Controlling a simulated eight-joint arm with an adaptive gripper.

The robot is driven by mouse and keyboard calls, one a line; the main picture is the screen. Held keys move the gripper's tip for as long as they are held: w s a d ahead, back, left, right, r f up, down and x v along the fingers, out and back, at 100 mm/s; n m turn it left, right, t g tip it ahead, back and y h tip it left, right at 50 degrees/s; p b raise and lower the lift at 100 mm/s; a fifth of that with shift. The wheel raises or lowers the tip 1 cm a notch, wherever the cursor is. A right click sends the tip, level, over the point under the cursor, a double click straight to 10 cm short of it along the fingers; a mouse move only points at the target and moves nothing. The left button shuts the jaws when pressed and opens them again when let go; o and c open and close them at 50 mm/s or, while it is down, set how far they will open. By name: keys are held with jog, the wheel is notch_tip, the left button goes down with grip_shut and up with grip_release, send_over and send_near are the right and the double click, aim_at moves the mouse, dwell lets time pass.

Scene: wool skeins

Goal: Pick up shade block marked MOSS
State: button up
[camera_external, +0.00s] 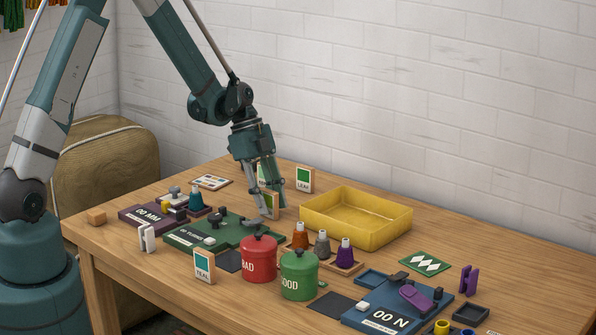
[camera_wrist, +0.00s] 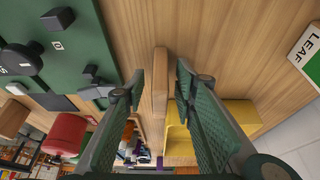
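My gripper (camera_external: 264,208) points down at the middle of the table, beside the green board. A thin upright wooden block (camera_wrist: 160,88) stands between its two fingers in the wrist view, seen edge-on, with a narrow gap on each side. In the external view this block (camera_external: 271,203) shows a green patch, partly behind the fingers; its word cannot be read. Similar blocks are a LEAF block (camera_external: 304,179), also in the wrist view (camera_wrist: 308,55), a TEAL block (camera_external: 204,267), and one partly hidden behind my gripper. I cannot read MOSS on any block.
A yellow tray (camera_external: 357,232) stands right of my gripper. A green board (camera_external: 205,238) with dark knobs lies to the left. A red canister (camera_external: 259,258), a green canister (camera_external: 299,274) and several cones on a wooden rack stand in front. A blue board (camera_external: 400,318) lies front right.

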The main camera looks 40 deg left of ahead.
dwell(0.5)
grip_shut()
jog(key=shift+r, duration=0.15)
jog(key=shift+r+p, duration=0.85)
jog(key=shift+r, duration=4.05)
